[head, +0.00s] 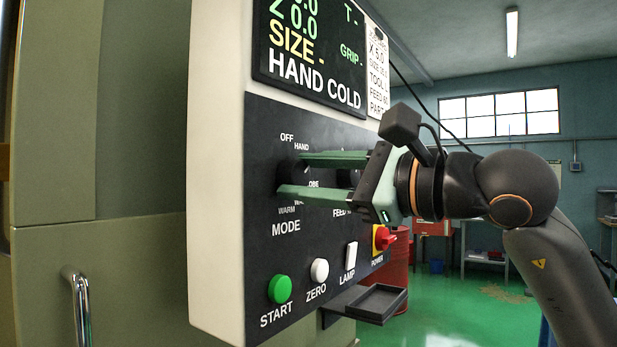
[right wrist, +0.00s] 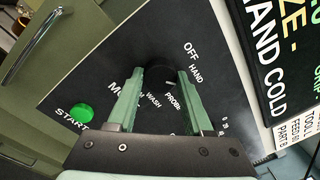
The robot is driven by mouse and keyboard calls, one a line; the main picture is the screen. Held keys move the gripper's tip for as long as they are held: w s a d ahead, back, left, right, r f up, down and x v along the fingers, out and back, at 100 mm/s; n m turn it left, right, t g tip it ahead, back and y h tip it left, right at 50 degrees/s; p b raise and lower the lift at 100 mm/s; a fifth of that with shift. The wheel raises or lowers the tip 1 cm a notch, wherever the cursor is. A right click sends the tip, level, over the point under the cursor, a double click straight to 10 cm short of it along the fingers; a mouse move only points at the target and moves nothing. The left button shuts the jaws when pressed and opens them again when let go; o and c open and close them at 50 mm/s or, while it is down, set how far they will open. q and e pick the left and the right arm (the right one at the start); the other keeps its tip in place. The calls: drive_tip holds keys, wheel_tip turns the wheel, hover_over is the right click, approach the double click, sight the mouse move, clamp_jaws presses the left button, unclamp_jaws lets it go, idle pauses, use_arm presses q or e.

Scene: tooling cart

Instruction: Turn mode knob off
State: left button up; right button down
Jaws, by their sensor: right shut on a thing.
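The black mode knob (head: 291,173) sits on the dark control panel (head: 262,140), with labels OFF, HAND, WASH, PROBE and WARM around it. It also shows in the right wrist view (right wrist: 158,78). A small light mark on the knob faces roughly toward PROBE, but it is hard to read. My right gripper (head: 293,174) comes in from the right and is shut on the mode knob, its green fingers on either side. The fingers and the gripper body hide part of the knob and some labels. My left gripper is in neither view.
Below are a green START button (head: 280,289), a white ZERO button (head: 319,271), a LAMP switch (head: 351,255) and a red POWER switch (head: 384,238). The screen (head: 312,50) above reads HAND COLD. A small black tray (head: 375,303) juts out low right.

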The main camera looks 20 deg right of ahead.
drive_tip(key=n, duration=0.8)
drive_tip(key=shift+n+y+p, duration=0.3)
drive_tip(key=shift+p, duration=0.1)
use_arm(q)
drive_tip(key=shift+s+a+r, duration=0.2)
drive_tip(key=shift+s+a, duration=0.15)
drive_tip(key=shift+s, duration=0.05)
use_arm(e)
drive_tip(key=shift+n, duration=1.2)
drive_tip(key=shift+g, duration=0.3)
drive_tip(key=shift+c, duration=1.5)
unclamp_jaws()
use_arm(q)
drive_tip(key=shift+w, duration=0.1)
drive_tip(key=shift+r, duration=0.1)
use_arm(e)
drive_tip(key=shift+d, duration=0.1)
